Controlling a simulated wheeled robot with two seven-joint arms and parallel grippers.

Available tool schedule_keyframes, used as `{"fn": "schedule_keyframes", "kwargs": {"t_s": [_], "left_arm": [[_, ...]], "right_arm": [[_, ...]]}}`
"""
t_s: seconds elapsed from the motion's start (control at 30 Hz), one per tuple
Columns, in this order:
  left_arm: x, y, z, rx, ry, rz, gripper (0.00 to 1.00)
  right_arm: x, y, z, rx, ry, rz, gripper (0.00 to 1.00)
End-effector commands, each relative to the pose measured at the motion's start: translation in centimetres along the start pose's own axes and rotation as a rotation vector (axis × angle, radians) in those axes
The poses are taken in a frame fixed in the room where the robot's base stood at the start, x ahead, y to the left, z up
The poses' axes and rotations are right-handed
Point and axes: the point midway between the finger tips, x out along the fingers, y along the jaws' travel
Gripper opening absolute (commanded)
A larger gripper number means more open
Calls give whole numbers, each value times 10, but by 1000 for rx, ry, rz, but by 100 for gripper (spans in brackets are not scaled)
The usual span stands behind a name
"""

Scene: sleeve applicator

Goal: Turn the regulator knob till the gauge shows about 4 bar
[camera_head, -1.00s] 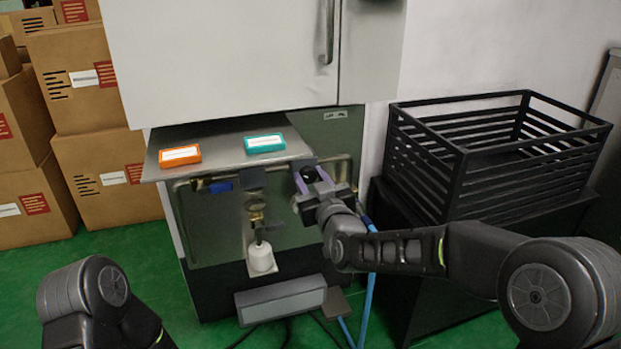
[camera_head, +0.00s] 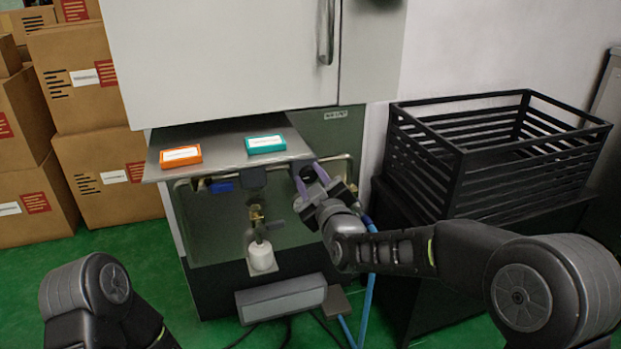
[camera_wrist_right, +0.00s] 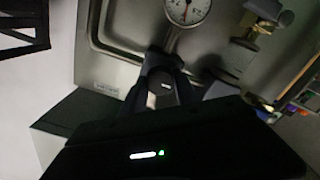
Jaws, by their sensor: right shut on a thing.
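The regulator knob (camera_wrist_right: 165,88) is a dark round part at the machine's front, seen between my fingers in the right wrist view. My right gripper (camera_head: 312,180) reaches the front panel just below the right end of the metal shelf and is shut on the knob; it also shows in the right wrist view (camera_wrist_right: 167,86). The gauge (camera_wrist_right: 187,10) has a white round dial just beyond the knob, cut by the top edge of that view. Its needle is too small to read surely. I cannot make out the dial in the head view. My left gripper is out of view.
An orange box (camera_head: 181,156) and a teal box (camera_head: 265,144) lie on the metal shelf (camera_head: 222,140) above the panel. A brass fitting with a white cylinder (camera_head: 261,257) stands left of my gripper. A black slatted crate (camera_head: 455,165) is at right.

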Motion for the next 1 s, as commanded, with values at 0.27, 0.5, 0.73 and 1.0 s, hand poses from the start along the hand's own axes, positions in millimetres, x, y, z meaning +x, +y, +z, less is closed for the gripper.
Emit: {"fn": "schedule_keyframes", "kwargs": {"t_s": [0.27,0.5,0.73,1.0], "left_arm": [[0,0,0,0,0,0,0],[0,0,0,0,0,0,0],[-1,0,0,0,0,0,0],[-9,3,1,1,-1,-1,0]], "right_arm": [[0,-1,2,1,-4,-3,45],[0,-1,1,2,-1,-1,57],[-2,0,0,2,-1,-1,57],[-33,1,-1,2,-2,-1,57]]}}
